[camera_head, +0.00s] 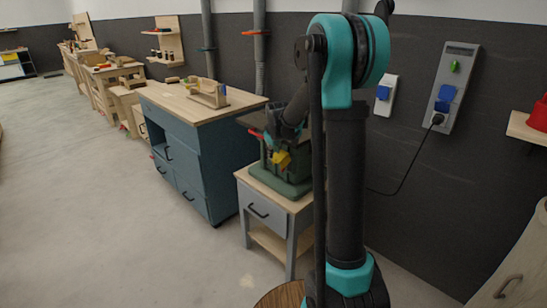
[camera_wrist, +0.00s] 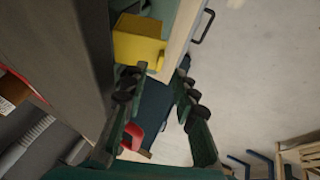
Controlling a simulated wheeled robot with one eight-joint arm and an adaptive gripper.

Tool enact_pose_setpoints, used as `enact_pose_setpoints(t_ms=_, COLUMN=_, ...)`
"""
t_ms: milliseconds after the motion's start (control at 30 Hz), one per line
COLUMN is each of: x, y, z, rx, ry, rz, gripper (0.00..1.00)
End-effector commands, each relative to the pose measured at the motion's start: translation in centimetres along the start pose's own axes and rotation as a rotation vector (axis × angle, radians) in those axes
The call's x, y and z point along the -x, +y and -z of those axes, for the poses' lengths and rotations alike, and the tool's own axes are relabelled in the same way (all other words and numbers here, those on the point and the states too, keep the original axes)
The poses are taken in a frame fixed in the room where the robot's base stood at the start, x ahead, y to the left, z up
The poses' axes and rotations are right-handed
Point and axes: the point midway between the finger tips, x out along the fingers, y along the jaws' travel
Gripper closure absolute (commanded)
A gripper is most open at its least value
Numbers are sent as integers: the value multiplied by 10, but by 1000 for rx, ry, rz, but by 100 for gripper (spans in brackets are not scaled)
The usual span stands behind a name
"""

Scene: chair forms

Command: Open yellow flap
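The yellow flap (camera_head: 282,158) is a small block-like piece on the front of a green machine (camera_head: 290,183) on a small grey drawer table. In the wrist view the yellow flap (camera_wrist: 138,42) is at the top, just beyond the left fingertip. My gripper (camera_wrist: 157,80) is open, with a clear gap between its two fingers and nothing held. Whether the left fingertip touches the flap cannot be told. In the head view my arm hides part of the machine, and the gripper is dark and hard to make out beside the flap.
The small table (camera_head: 267,212) has a drawer with a black handle. A blue workbench (camera_head: 205,150) stands to its left, with wooden items on top. A wall socket panel (camera_head: 452,85) with a plugged cable is at the right. The floor (camera_head: 90,190) at the left is clear.

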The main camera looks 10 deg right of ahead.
Motion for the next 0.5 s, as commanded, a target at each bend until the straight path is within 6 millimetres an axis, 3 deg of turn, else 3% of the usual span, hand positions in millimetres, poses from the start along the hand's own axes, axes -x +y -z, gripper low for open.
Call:
enact_pose_setpoints(t_ms=200, x=-29, y=0, z=0, rx=0, ry=0, rz=0, gripper=72)
enact_pose_setpoints(t_ms=500, x=-41, y=0, z=0, rx=0, ry=0, rz=0, gripper=72)
